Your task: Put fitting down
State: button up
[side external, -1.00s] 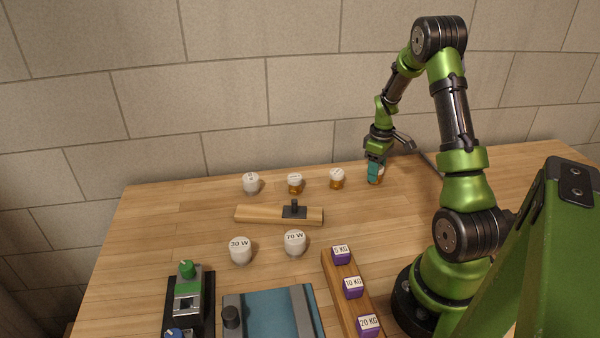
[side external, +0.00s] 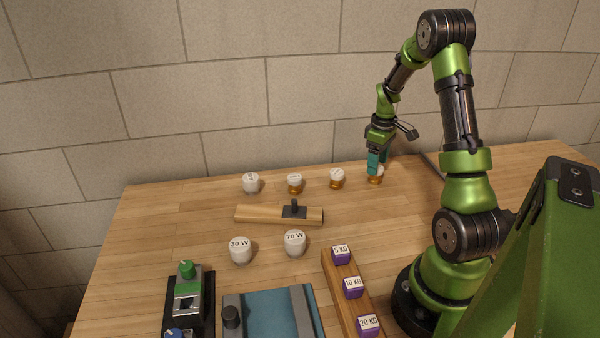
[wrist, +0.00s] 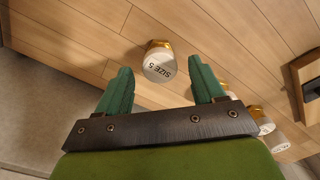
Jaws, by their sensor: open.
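A fitting (side external: 376,180) with a white top and an amber lower part stands upright on the wooden table, at the right end of the back row. In the wrist view the same fitting (wrist: 160,66) reads "SIZE 5". My gripper (side external: 376,165) is just above it, pointing down, with teal fingers. In the wrist view my gripper (wrist: 161,72) is open, its fingertips apart on either side of the fitting with a gap to each. Nothing is held. In the side view the fingers partly cover the fitting's top.
A wooden block (side external: 262,215) with a black bracket lies in front. White knobs, purple weights (side external: 353,287), a blue tray (side external: 268,310) and a green-topped device (side external: 188,290) are nearer.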

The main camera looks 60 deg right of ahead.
notch_tip(320, 180, up, 9)
jog(key=w+a+r+t, duration=0.25)
jog(key=a+r, duration=0.25)
jog(key=a, duration=0.4)
jog(key=s+a+r+m+t+y, duration=0.1)
jog(key=s+a+r+m+t, duration=0.1)
jog(key=a, duration=1.1)
jog(key=s+a+r+m+t+y, duration=0.1)
jog(key=s+a+r+t, duration=0.1)
jog(key=a, duration=1.1)
jog(key=shift+s+a+r+m+t, duration=0.35)
jog(key=shift+s+a+r+m, duration=0.05)
jog(key=shift+s+r, duration=0.55)
